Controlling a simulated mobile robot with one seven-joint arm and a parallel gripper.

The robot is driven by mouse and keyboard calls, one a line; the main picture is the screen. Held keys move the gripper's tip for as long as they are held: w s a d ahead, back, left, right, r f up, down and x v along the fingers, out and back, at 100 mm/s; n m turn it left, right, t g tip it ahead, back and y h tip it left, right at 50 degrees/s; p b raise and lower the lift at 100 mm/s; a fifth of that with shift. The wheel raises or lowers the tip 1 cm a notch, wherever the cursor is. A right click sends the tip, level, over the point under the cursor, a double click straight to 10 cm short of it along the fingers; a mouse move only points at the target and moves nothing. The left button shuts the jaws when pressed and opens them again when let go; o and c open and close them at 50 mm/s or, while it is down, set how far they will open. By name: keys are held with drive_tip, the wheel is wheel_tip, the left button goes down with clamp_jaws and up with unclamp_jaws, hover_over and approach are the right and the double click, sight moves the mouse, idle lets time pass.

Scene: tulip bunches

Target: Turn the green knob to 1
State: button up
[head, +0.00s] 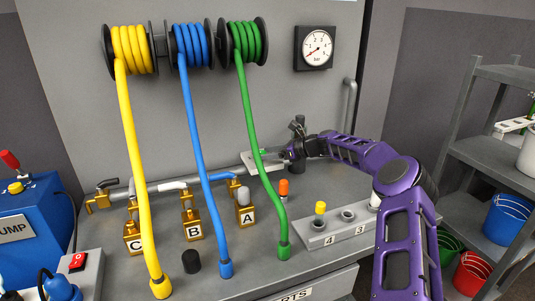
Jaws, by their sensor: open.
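I cannot make out a green knob in the head view. My gripper (283,155) is at the end of my purple arm, over the back of the bench, just right of the green hose (257,130). It is open, but its fingers are small and dark here, and I see nothing held between them. A light grey plate (255,161) lies by the gripper, partly covered by the hose and the gripper. A dark upright part (297,127) shows just behind my wrist.
Yellow (135,190) and blue (203,160) hoses hang from reels across the bench. Brass valves labelled C (134,242), B (192,228) and A (246,219) stand along a pipe. A numbered grey block (325,238) is front right. A pressure gauge (317,47) is on the back panel.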

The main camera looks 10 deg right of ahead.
drive_tip(key=v, duration=1.7)
drive_tip(key=shift+d+p, duration=0.2)
drive_tip(key=shift+p, duration=0.1)
drive_tip(key=shift+r, duration=0.1)
drive_tip(key=shift+a, duration=0.1)
